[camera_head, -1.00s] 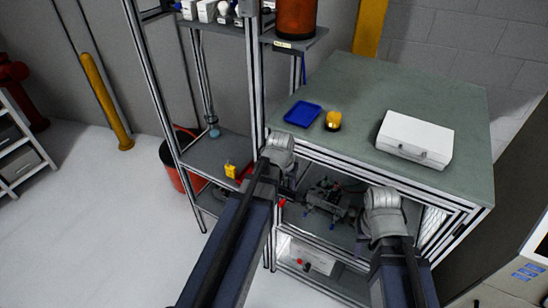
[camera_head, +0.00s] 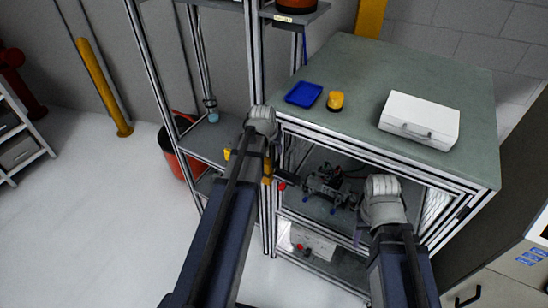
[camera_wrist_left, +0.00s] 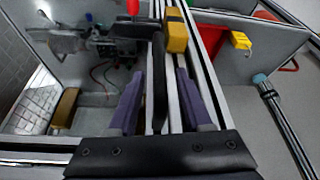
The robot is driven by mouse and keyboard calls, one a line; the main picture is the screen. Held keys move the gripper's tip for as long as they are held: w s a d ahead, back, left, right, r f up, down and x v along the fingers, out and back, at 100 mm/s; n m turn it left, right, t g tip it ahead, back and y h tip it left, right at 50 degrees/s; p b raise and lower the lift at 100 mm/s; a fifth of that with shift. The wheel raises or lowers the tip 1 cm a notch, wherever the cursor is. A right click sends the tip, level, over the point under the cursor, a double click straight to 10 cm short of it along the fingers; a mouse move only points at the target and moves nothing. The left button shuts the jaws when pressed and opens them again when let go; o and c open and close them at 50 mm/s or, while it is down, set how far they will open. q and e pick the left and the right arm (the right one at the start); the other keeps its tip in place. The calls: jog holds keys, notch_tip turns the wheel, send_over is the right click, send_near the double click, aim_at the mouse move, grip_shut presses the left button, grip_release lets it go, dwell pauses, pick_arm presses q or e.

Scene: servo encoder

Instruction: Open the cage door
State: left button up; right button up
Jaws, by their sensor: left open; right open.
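The cage (camera_head: 350,150) is an aluminium-framed cabinet under a grey-green top. Its inside, with a small dark arm-like device, shows through the front; I cannot tell whether a clear door panel covers it. In the left wrist view, a long black bar, which looks like the door handle (camera_wrist_left: 159,85), runs along a frame post between the fingers of my left gripper (camera_wrist_left: 160,76). These purple fingers are open, one on each side of the bar; contact is unclear. In the head view my left arm partly hides this gripper. My right gripper (camera_head: 362,234) is open before the cage's right side, mostly hidden.
A yellow block (camera_wrist_left: 177,36) sits on the post beyond the bar. A blue tray (camera_head: 303,94), a yellow object (camera_head: 335,100) and a white case (camera_head: 419,120) rest on the top. A shelf rack (camera_head: 205,140) stands left, with a red bin (camera_head: 180,155) behind.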

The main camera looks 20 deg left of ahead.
pick_arm(q)
jog(key=b+x, duration=0.3)
jog(key=x, duration=0.1)
jog(key=shift+f, duration=0.15)
jog(key=shift+c, duration=0.3)
grip_shut()
dwell(1.0)
